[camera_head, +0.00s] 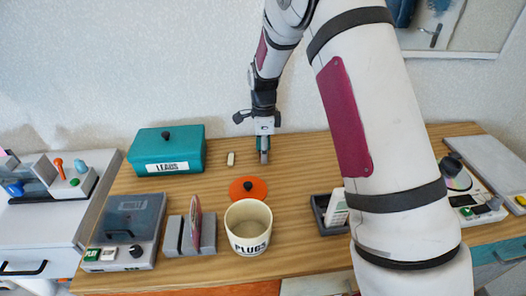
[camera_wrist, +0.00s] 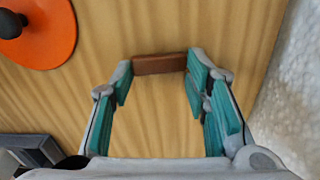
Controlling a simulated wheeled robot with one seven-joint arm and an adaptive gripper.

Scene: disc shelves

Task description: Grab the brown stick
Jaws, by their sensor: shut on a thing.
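The brown stick (camera_wrist: 160,64) is a short, reddish-brown bar seen in the wrist view, lying crosswise between my fingertips. My gripper (camera_wrist: 161,80) is shut on it, with one teal-padded finger at each end of the stick. In the head view my gripper (camera_head: 264,155) points down at the back middle of the wooden table, to the right of the teal box. The stick cannot be clearly made out there. I cannot tell whether it touches the table.
On the wooden table (camera_head: 310,165) stand a teal lidded box (camera_head: 190,150), a small cream block (camera_head: 231,159), an orange disc with a black knob (camera_head: 242,193), a cream cup marked PLUGS (camera_head: 248,240) and a grey player (camera_head: 125,225). The wall is close behind.

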